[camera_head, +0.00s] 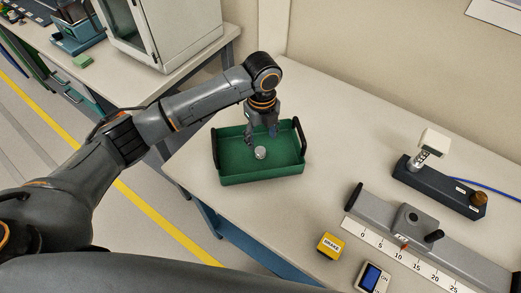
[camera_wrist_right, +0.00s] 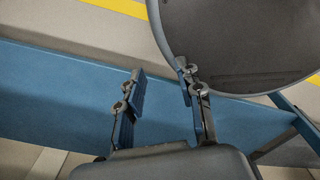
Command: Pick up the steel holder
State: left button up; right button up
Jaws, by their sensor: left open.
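The steel holder (camera_head: 260,153), a small silvery round piece, sits on the floor of the green tray (camera_head: 206,178) in the head view. My left gripper (camera_head: 261,137) points down over the tray, open, with its fingertips just above and behind the holder in the picture. I cannot tell whether the fingers touch it. In the right wrist view, my right gripper (camera_wrist_right: 163,92) has its two fingers apart with nothing between them. The right gripper does not show in the head view.
On the bench right of the tray are a grey rail with a number scale (camera_head: 408,254), a dark block with a white-headed post (camera_head: 440,186), a yellow BRAKE box (camera_head: 330,246) and a small display device (camera_head: 373,278). A white cabinet (camera_head: 165,30) stands on another bench behind.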

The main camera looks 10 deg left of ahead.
aim_at(260, 150)
pick_arm(q)
notch_tip(260, 150, down, 2)
jog(key=shift+s+p, duration=0.15)
jog(key=shift+p, duration=0.2)
jog(key=f, duration=0.3)
jog(key=shift+a+f+p, duration=0.2)
jog(key=shift+f+p, duration=0.05)
jog(key=shift+p, duration=0.05)
jog(key=shift+f, duration=0.2)
jog(key=c, duration=0.9)
grip_shut()
pick_arm(e)
jog(key=w, duration=0.1)
jog(key=r, duration=0.1)
jog(key=w, duration=0.1)
jog(key=shift+w+a+r, duration=0.2)
jog(key=shift+w+r, duration=0.05)
jog(key=shift+w, duration=0.1)
